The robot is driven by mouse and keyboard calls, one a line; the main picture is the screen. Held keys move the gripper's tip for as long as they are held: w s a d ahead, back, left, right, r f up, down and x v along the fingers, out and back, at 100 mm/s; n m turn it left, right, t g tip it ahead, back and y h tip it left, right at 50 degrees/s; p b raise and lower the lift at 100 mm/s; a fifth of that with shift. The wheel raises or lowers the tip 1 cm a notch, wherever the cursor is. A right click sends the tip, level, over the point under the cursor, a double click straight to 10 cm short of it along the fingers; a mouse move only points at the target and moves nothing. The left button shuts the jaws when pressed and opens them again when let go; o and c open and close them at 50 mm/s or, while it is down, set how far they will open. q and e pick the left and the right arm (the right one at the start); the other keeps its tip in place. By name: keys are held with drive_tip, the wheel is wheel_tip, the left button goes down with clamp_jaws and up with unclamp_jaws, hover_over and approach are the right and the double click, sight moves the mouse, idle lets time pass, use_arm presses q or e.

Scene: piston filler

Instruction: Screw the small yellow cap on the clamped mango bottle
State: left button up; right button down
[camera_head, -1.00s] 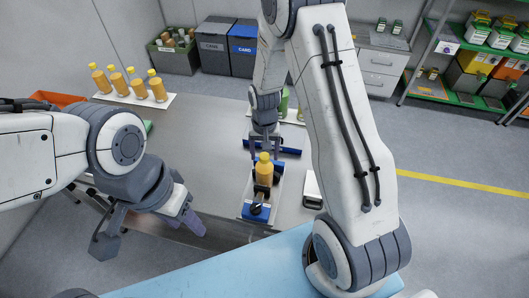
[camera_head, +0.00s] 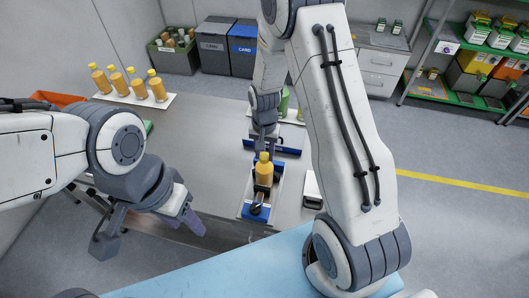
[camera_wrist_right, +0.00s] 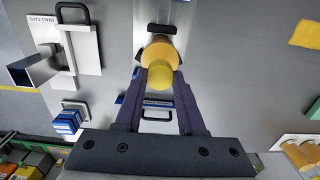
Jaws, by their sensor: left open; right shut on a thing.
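The mango bottle (camera_head: 264,174), orange-yellow, stands upright in the clamp (camera_head: 256,209) on the table in the head view. My right gripper (camera_head: 264,148) points down from above at the bottle's top. In the right wrist view its fingers (camera_wrist_right: 161,82) are shut on the small yellow cap (camera_wrist_right: 160,77), which lines up with the orange bottle (camera_wrist_right: 158,50). I cannot tell whether the cap is seated on the thread. My left gripper (camera_head: 148,230) is open and empty, off the table's near left edge.
Several capped yellow bottles (camera_head: 130,86) stand on a white board at the table's back left. A green bottle (camera_head: 284,103) stands behind the right gripper. A white device (camera_head: 312,188) lies right of the clamp. The table's left middle is clear.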

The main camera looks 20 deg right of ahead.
drive_tip(key=m, duration=1.2)
drive_tip(key=shift+m, duration=0.4)
drive_tip(key=shift+c, duration=2.1)
unclamp_jaws()
